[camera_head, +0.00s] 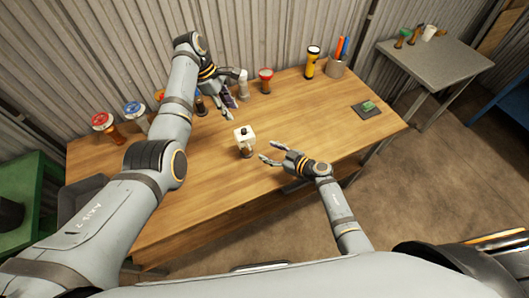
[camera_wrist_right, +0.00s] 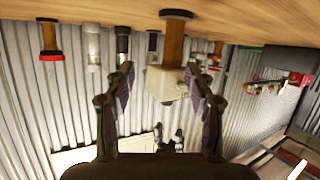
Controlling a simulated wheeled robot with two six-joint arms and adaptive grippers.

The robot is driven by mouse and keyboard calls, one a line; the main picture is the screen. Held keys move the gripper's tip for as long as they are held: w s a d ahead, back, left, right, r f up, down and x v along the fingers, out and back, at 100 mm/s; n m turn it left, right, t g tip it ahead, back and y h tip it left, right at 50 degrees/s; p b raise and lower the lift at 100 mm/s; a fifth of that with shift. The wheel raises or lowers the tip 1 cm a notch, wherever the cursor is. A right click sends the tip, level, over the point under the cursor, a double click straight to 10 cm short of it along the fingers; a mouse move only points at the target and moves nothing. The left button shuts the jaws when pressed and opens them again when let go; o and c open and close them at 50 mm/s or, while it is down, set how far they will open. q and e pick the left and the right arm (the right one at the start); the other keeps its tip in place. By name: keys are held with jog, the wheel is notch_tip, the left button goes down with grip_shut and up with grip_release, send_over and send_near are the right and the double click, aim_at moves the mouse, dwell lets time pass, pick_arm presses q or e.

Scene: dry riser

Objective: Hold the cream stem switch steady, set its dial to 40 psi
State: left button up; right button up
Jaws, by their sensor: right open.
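The cream stem switch (camera_head: 244,139) stands upright on a brown stem near the middle of the wooden table, with a dark knob on top. In the right wrist view, which is upside down, its cream box (camera_wrist_right: 165,82) lies ahead of my fingers. The dial marks are too small to read. My right gripper (camera_head: 266,151) is open and empty just right of the switch, with a small gap; its fingertips (camera_wrist_right: 159,72) flank the box in the wrist view. My left gripper (camera_head: 231,108) is behind the switch, apart from it; its jaw opening is unclear.
Red-topped (camera_head: 103,121) and blue-topped (camera_head: 132,108) items stand at the left. The table's middle right is clear.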

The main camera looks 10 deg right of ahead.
aim_at(245, 146)
jog(key=shift+s+a+r+g, duration=0.15)
jog(key=shift+a+g, duration=0.25)
jog(key=shift+a, duration=0.85)
jog(key=x, duration=1)
grip_shut()
